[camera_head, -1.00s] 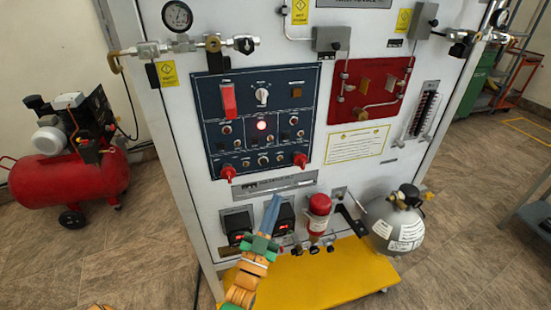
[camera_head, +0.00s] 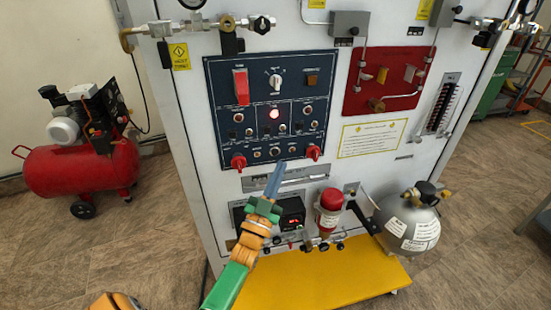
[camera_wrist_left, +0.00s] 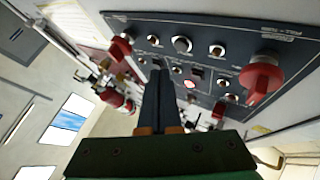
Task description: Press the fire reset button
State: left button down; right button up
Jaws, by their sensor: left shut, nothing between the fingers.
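The dark blue control panel (camera_head: 225,108) is on the front of the white cabinet. It carries a red rectangular switch (camera_head: 241,87), a white knob (camera_head: 275,81), a lit round button (camera_head: 274,114), several small buttons and two red knobs (camera_head: 238,162). The labels are too small to read, so I cannot tell which control is the fire reset button. My left gripper (camera_head: 279,168) is shut and empty, its tips by the panel's lower edge. In the left wrist view, the shut fingers (camera_wrist_left: 161,72) point at the panel (camera_wrist_left: 225,35), with the lit button (camera_wrist_left: 190,84) right of the tips.
A red panel (camera_head: 362,93) with pipes is right of the blue one. Below are a red-capped cylinder (camera_head: 328,212), a grey tank (camera_head: 408,228) and a yellow base (camera_head: 305,285). A red compressor (camera_head: 80,172) stands left. Red knobs flank the tips.

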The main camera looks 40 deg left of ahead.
aim_at(275, 152)
pick_arm(q)
jog(key=shift+w+a+b, duration=0.5)
jog(key=shift+w+a, duration=0.35)
jog(key=shift+a, duration=0.15)
dwell(1.3)
jog(key=shift+w+a, duration=0.25)
jog(key=shift+a, duration=0.05)
